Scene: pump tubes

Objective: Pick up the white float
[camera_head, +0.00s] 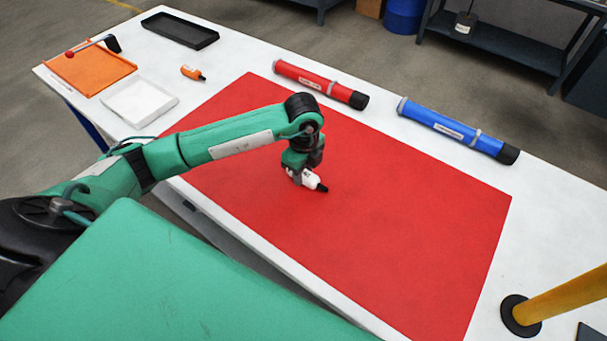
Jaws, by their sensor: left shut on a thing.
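The white float (310,181), a small white piece with a black end, is at the tip of my left gripper (301,176), over the red mat (420,220). My left gripper points down and is shut on the white float, covering part of it. I cannot tell whether the float touches the mat or hangs just above it. My right gripper is not in view.
A red tube (315,82) and a blue tube (450,126) lie along the mat's far side. An orange float (192,73), orange tray (92,72), white tray (138,102) and black tray (180,30) are at the upper left. A yellow post (560,298) stands lower right.

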